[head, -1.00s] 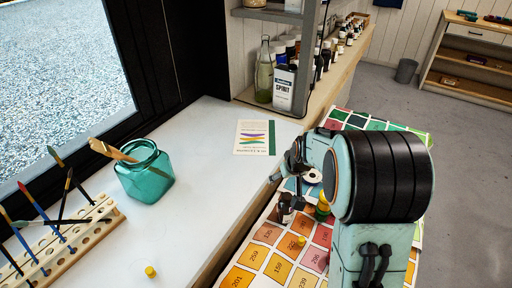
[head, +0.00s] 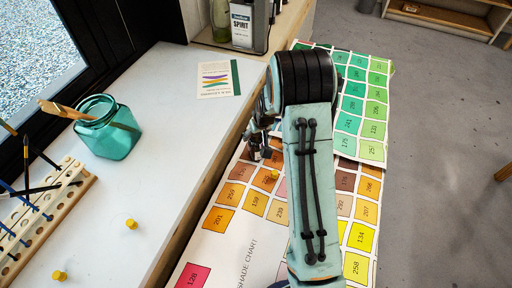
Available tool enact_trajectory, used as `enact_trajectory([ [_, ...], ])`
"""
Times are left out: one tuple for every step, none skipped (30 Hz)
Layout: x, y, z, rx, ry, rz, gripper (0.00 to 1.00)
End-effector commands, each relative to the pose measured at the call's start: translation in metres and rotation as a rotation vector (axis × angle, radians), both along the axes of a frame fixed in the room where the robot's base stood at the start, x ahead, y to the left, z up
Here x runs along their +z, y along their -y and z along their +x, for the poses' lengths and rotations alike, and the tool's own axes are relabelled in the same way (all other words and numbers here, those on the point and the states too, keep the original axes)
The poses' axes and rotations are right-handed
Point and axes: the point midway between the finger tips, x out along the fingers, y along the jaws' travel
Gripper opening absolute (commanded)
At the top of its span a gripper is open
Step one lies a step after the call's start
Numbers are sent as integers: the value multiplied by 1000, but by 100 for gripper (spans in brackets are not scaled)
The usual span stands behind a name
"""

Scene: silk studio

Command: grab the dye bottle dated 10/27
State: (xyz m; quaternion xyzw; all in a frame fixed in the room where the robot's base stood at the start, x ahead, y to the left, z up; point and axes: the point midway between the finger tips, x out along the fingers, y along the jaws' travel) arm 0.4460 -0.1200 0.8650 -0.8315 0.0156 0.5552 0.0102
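A small dark bottle with a pale label (head: 257,149) stands on the shade chart just left of my arm in the head view. The writing on its label is too small to read, so I cannot tell its date. My gripper (head: 262,124) is close above this bottle, largely hidden behind my own arm. I cannot tell whether its fingers are apart or closed, or whether they touch the bottle. Any other bottles near it are hidden by my arm.
Shade charts (head: 228,246) cover the surface beneath my arm. On the white worktop (head: 165,140) are a teal jar with brushes (head: 108,128), a wooden brush rack (head: 62,205), a card (head: 214,78) and yellow pieces (head: 131,224). A spirit can (head: 242,27) stands at the back.

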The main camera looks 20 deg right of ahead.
Motion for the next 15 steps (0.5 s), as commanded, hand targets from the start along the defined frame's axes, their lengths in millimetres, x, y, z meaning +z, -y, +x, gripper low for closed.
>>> enact_trajectory([
  [0, 0, 0, 0, 0, 0, 32],
  [0, 0, 0, 0, 0, 0, 22],
  [0, 0, 0, 0, 0, 0, 10],
  [0, 0, 0, 0, -1, 0, 0],
  [0, 0, 0, 0, -1, 0, 0],
  [0, 0, -1, 0, -2, 0, 0],
  [-1, 0, -1, 0, -3, 0, 0],
  [0, 0, -1, 0, -2, 0, 0],
  [-1, 0, -1, 0, -3, 0, 0],
  [-1, 0, -1, 0, -4, 1, 0],
  [-1, 0, -1, 0, -4, 1, 0],
  [-1, 0, -1, 0, -5, 1, 0],
  [-1, 0, -1, 0, -5, 1, 0],
  [-1, 0, -2, -1, -6, 2, 0],
  [0, 0, -2, -1, -6, 2, 0],
])
